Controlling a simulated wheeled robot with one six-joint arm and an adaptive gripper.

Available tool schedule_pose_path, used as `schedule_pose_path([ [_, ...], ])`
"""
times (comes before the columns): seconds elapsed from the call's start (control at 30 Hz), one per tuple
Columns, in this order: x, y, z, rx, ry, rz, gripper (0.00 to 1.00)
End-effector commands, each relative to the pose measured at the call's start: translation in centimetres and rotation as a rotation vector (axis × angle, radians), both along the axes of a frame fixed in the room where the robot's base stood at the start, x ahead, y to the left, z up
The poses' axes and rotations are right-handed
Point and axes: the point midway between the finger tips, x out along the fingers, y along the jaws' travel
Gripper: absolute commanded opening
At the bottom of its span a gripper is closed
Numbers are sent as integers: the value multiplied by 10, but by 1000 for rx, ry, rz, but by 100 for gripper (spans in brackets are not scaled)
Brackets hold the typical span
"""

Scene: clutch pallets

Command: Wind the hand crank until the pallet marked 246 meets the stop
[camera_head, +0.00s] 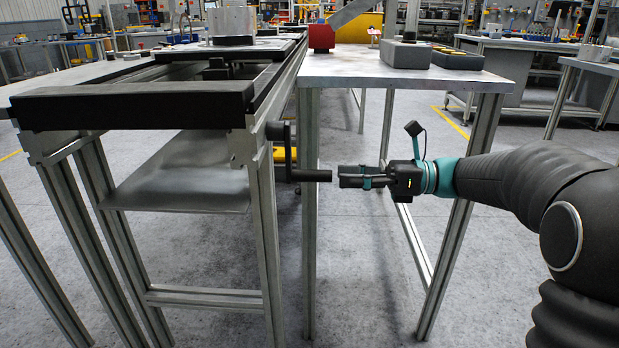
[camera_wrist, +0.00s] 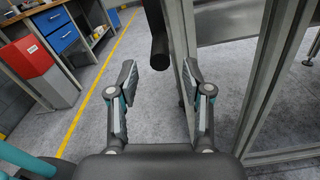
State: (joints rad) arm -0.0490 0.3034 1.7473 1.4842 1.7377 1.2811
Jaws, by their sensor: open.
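The hand crank (camera_head: 279,148) is black and sits on the near right corner of the conveyor frame. Its arm hangs down, and its round handle (camera_head: 312,176) points right toward my gripper (camera_head: 341,176). In the wrist view the handle (camera_wrist: 157,38) lies ahead, its end close to the gap between the spread fingertips (camera_wrist: 160,76). My gripper is open and holds nothing. A dark pallet (camera_head: 268,43) with a silver cylinder (camera_head: 232,22) sits farther back on the conveyor. I can read no number on it. The stop cannot be made out.
The conveyor's black end frame (camera_head: 130,103) is close on the left. A metal table (camera_head: 350,68) stands behind my gripper, with a red block (camera_head: 321,37) and grey boxes (camera_head: 406,54) on it. Its legs stand near my arm. The floor below is clear.

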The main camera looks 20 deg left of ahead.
Motion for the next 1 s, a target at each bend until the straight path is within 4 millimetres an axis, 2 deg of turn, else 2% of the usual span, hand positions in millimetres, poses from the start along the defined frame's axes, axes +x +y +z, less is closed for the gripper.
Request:
schedule_pose_path([
  [0.2, -10, 40, -1, 0, -1, 3, 50],
  [0.4, -16, 65, -1, -1, -1, 1, 50],
  [0.6, -18, 75, 0, 0, -1, -1, 50],
  [0.87, -18, 76, 0, -1, -1, -1, 50],
  [1.0, -18, 76, 0, -1, -1, -1, 17],
])
